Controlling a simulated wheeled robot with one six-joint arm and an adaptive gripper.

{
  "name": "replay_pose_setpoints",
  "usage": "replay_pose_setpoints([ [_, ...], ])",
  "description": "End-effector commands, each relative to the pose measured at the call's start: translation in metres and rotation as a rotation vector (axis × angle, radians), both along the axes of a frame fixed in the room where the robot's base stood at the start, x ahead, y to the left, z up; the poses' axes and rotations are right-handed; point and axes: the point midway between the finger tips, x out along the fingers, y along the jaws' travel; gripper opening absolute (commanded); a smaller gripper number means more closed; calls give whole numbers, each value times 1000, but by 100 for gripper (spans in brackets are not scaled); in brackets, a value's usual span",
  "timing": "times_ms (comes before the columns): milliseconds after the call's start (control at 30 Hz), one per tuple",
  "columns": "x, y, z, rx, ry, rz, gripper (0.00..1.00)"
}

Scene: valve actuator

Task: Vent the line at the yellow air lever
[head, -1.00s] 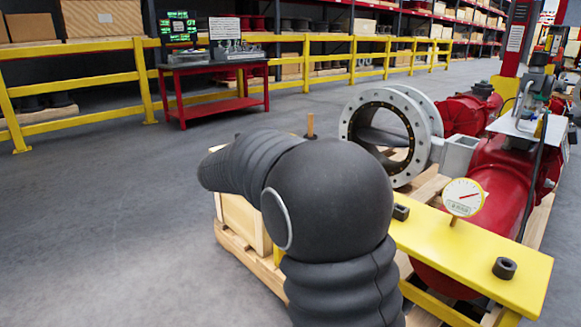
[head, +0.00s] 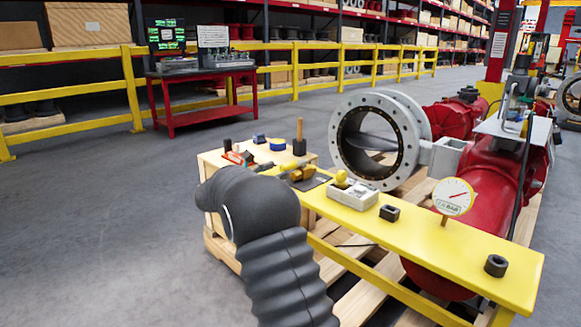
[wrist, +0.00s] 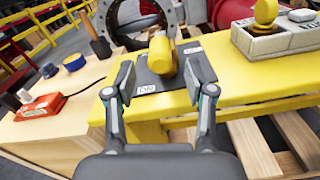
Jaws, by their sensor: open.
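A yellow lever (wrist: 162,55) stands on a dark plate (wrist: 148,78) at the end of the yellow beam in the wrist view. In the head view the lever (head: 302,173) is small and partly behind my arm. A small white label is on the plate; its text is too small to read. My gripper (wrist: 158,92) is open and empty, with its fingers spread left and right of the plate's near part. The lever stands beyond the fingertips, between them in the picture. I cannot tell the height gap.
A grey box with a yellow knob (head: 341,177) stands right of the lever on the beam (head: 450,250). A pressure gauge (head: 454,197) stands farther along. A wooden crate (wrist: 60,130) with an orange-red device (wrist: 42,106) is at left. A large flanged valve (head: 375,140) is behind.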

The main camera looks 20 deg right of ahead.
Motion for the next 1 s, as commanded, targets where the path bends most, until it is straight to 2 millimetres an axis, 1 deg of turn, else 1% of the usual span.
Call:
replay_pose_setpoints([
  [33,3,-10,-1,1,-1,-2,54],
  [200,13,-38,-1,1,-1,-2,54],
  [300,18,-51,0,1,-2,-1,54],
  [400,22,-60,0,1,-1,-1,54],
  [600,25,-68,0,1,0,1,54],
  [833,25,-68,0,1,-1,1,54],
  [867,25,-68,0,1,-1,1,49],
  [900,25,-68,0,1,-1,1,39],
  [967,25,-68,0,1,-1,1,24],
  [1000,25,-68,0,1,-1,1,14],
])
